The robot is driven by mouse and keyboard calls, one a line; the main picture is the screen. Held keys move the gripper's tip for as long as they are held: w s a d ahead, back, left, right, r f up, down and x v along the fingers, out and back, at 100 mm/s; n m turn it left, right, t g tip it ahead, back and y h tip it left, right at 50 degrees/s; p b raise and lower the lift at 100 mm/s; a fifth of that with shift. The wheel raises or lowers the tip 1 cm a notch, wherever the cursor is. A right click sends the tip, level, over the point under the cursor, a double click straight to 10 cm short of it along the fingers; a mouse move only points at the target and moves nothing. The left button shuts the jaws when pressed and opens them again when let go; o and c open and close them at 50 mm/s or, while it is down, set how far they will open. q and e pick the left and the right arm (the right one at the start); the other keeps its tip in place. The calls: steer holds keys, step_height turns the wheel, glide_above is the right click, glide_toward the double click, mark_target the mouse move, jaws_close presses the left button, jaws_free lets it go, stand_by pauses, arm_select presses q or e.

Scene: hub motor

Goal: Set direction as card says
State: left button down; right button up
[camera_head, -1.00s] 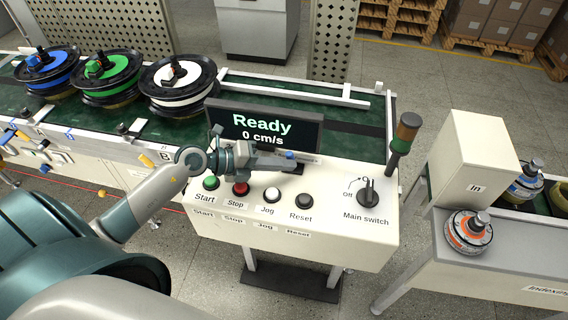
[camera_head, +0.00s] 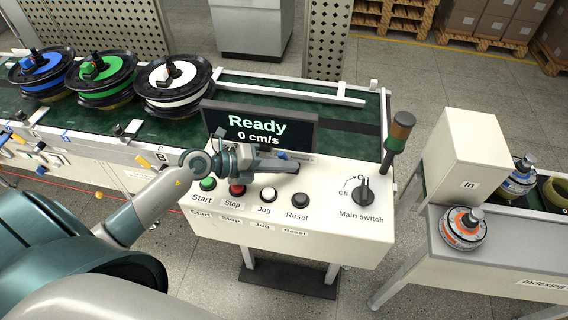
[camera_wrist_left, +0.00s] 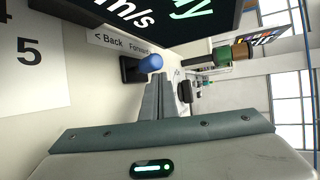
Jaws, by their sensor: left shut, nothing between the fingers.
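The direction lever with its blue knob (camera_head: 282,155) stands on the control panel just below the display. In the left wrist view the blue knob (camera_wrist_left: 150,63) rises from a dark base beside a label (camera_wrist_left: 122,45) reading Back and Forward. My left gripper (camera_head: 296,167) is shut and empty, its fingers just in front of the knob; I cannot tell whether they touch it. The shut fingers (camera_wrist_left: 164,84) also show in the left wrist view. My right gripper is out of view.
The display (camera_head: 260,127) reads Ready, 0 cm/s. Start, Stop, Jog and Reset (camera_head: 300,200) buttons line the panel's front, with the main switch (camera_head: 363,190) to the right. A signal tower (camera_head: 398,140) stands at the right edge. Wheels (camera_head: 172,85) sit on the conveyor behind left.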

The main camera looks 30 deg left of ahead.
arm_select(q)
steer(key=shift+a, duration=0.1)
steer(key=shift+s+a+r+b, duration=0.15)
steer(key=shift+s+a+b, duration=0.15)
steer(key=shift+s+a, duration=0.15)
steer(key=b+v, duration=0.5)
steer(key=v, duration=1.1)
stand_by(0.3)
